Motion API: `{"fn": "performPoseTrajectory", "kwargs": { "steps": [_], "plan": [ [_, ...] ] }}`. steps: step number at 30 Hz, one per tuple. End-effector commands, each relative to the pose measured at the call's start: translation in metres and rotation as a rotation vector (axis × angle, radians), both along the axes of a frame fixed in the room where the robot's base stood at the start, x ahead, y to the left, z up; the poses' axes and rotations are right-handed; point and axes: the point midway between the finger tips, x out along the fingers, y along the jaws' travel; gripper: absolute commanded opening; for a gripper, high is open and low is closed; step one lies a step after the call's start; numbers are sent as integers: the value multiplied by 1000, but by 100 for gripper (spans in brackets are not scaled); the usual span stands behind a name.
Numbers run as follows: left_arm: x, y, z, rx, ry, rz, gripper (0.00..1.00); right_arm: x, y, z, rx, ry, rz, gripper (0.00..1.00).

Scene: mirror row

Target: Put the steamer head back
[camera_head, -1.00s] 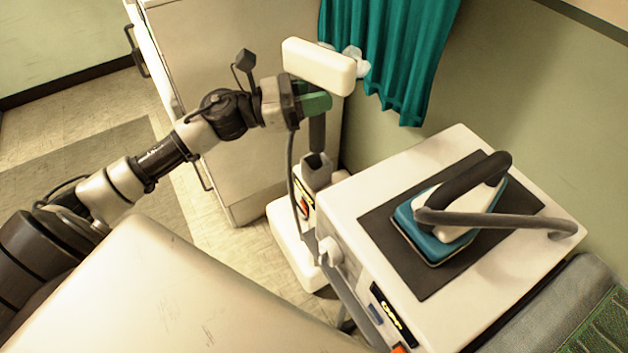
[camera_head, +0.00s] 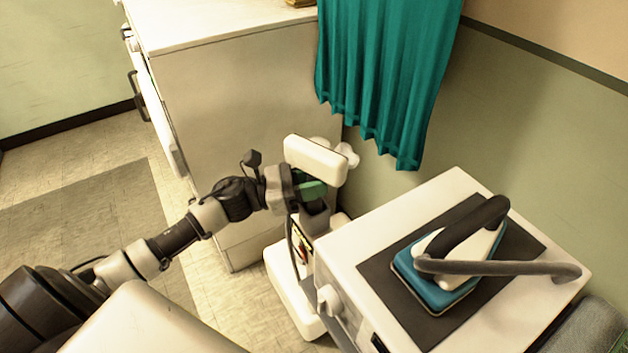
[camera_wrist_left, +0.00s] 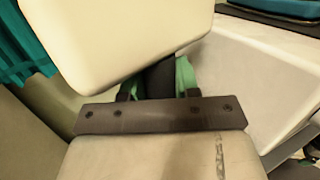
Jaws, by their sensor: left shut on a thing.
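The steamer head (camera_head: 315,160) is a cream rounded block on a dark handle. My left gripper (camera_head: 310,190), with green finger pads, is shut on the handle just below the block. The steamer's base (camera_head: 290,295) is a white unit on the floor, with a grey socket (camera_head: 316,222) on top. The gripper is close above the socket, and the handle's lower end appears to be in or at its mouth; the gripper hides how deep. In the left wrist view the cream head (camera_wrist_left: 120,40) fills the top and the dark handle (camera_wrist_left: 160,78) sits between the green pads. My right gripper is out of view.
A white ironing cart (camera_head: 360,240) with a blue iron (camera_head: 440,270) on a dark mat stands close to the right of the steamer. A white cabinet (camera_head: 235,110) stands behind. A teal curtain (camera_head: 385,80) hangs at the back. Floor is free at left.

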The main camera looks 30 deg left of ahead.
Motion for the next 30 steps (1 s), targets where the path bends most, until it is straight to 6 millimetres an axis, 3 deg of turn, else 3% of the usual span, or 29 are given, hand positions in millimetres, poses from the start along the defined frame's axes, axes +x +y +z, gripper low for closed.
{"fn": "performPoseTrajectory", "kwargs": {
  "steps": [3, 4, 9, 20, 30],
  "plan": [
    [0, 0, -3, 0, -2, 0, 0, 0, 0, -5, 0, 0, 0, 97],
    [0, 0, -3, 1, -1, 0, 34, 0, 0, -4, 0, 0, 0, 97],
    [0, 0, -2, 1, -1, 0, 57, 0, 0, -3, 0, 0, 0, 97],
    [0, 1, 2, 1, 1, 0, 57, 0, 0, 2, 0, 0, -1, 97],
    [-40, 52, -13, 3, 4, 2, 57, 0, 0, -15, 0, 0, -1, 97]
  ]
}}
